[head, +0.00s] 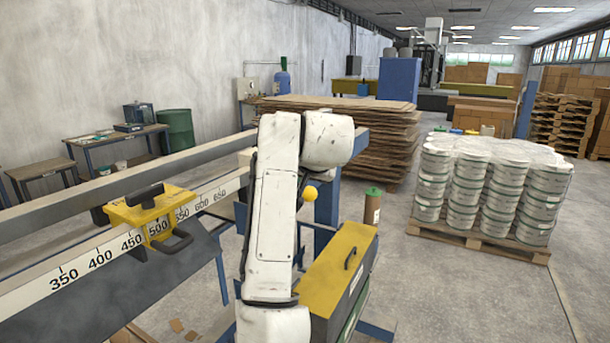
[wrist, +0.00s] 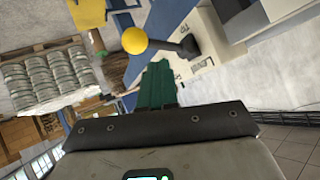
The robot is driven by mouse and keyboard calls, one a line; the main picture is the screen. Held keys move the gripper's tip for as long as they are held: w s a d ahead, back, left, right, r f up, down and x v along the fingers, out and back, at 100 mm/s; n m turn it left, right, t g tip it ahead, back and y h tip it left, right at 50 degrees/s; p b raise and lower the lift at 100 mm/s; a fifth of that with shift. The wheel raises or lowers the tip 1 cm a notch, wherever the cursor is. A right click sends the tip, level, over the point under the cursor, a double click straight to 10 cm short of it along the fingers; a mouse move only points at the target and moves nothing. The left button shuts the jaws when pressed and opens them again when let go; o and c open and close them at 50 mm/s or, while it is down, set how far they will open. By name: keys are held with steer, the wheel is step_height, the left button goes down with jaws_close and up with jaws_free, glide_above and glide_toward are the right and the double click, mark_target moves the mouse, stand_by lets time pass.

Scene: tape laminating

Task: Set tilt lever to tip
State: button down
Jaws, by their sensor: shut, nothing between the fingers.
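The tilt lever has a round yellow knob (wrist: 134,40) on a dark stem (wrist: 180,46). It stands out from a pale panel (wrist: 205,52) with black lettering, partly readable as TIP and LEVEL. My gripper (wrist: 158,66) has green fingers, shut and empty, pointing toward the lever area. The fingertips appear just below the knob and stem in the wrist view; I cannot tell whether they touch. In the head view the yellow knob (head: 309,193) shows at the right edge of my white arm.
A long rail with a number scale (head: 100,258) and a yellow clamp (head: 150,213) runs along the left. A yellow-topped box with a handle (head: 335,265) stands right of my arm. A pallet of white buckets (head: 490,190) stands at the right, with clear floor before it.

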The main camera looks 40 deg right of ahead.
steer(key=b+v, duration=0.3)
steer(key=v, duration=0.7)
steer(key=shift+s+f, duration=0.25)
steer(key=shift+s, duration=0.2)
steer(key=s+a+f+n+g+y, duration=0.1)
steer(key=s+f+n, duration=0.15)
steer(key=f, duration=0.75)
steer(key=s+a+f+n+g, duration=0.1)
steer(key=s+f, duration=0.2)
steer(key=f, duration=0.7)
steer(key=s+a+f+n+g+y, duration=0.1)
steer(key=s+a+f+n+g, duration=0.15)
steer(key=f, duration=0.85)
steer(key=s+a+f+n+g+y, duration=0.1)
steer(key=s+a+f, duration=0.3)
steer(key=s+f, duration=0.5)
steer(key=s+a+f+n+g+y, duration=0.2)
steer(key=s+f, duration=0.8)
steer(key=s, duration=0.5)
steer(key=shift+s+a+f+g, duration=0.15)
steer(key=shift+s+a+g, duration=0.25)
steer(key=shift+a, duration=0.6)
steer(key=shift+w, duration=0.15)
